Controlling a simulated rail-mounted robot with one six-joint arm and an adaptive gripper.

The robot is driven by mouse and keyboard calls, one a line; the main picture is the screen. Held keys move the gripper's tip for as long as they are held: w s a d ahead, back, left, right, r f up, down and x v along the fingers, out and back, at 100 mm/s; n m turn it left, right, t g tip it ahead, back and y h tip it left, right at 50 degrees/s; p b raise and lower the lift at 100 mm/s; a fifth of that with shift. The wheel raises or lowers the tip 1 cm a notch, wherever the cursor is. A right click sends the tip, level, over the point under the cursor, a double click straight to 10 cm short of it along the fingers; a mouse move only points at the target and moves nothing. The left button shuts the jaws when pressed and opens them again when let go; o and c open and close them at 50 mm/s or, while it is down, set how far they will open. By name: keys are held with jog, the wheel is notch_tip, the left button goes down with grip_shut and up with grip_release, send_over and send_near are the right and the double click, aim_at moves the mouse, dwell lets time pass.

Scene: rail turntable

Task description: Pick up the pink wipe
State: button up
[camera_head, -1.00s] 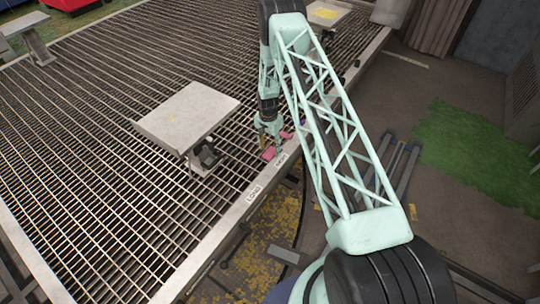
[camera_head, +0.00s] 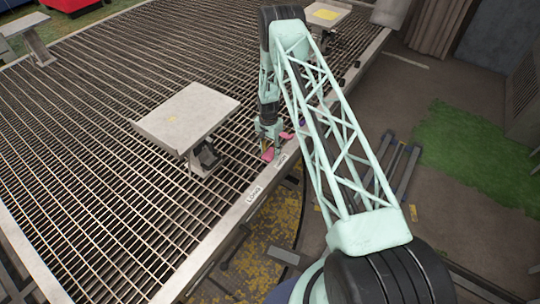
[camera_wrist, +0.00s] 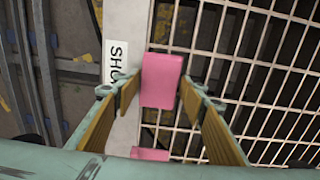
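A pink wipe (camera_head: 267,155), which looks like a flat pink block, lies at the near edge of the grated table, by the white label. In the wrist view the pink wipe (camera_wrist: 162,80) sits between my two fingertips, lying across the metal rim and the grating. My gripper (camera_head: 268,146) is lowered right over it, pointing down. In the wrist view my gripper (camera_wrist: 157,88) has its fingers spread, with a gap to the wipe on the left; contact on the right is unclear. A second pink piece (camera_wrist: 150,153) shows at the bottom of that view, partly hidden by my gripper.
The slatted grating (camera_head: 90,150) has a raised metal rim with "LONG" (camera_head: 254,195) and "SHORT" (camera_wrist: 115,62) labels. A grey tilted plate on a stand (camera_head: 187,115) rises left of my gripper. Another stand (camera_head: 326,14) is at the back. The grating to the left is mostly clear.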

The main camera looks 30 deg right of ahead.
aim_at(270, 154)
jog(key=c, duration=0.4)
jog(key=shift+r, duration=0.15)
jog(key=shift+r+p, duration=0.4)
jog(key=shift+r, duration=0.7)
jog(key=shift+s+a+r, duration=0.1)
jog(key=shift+s+r, duration=0.25)
jog(key=shift+r, duration=0.25)
jog(key=shift+s+a+r+p, duration=0.15)
jog(key=shift+s+a, duration=0.4)
jog(key=shift+s, duration=1.9)
jog(key=shift+s+a+r+p, duration=0.1)
jog(key=shift+s+a+r, duration=0.35)
jog(key=shift+s, duration=1.95)
jog(key=shift+s+a+r+p, duration=0.1)
jog(key=shift+s+a, duration=0.55)
jog(key=shift+s, duration=1.8)
jog(key=shift+s, duration=0.15)
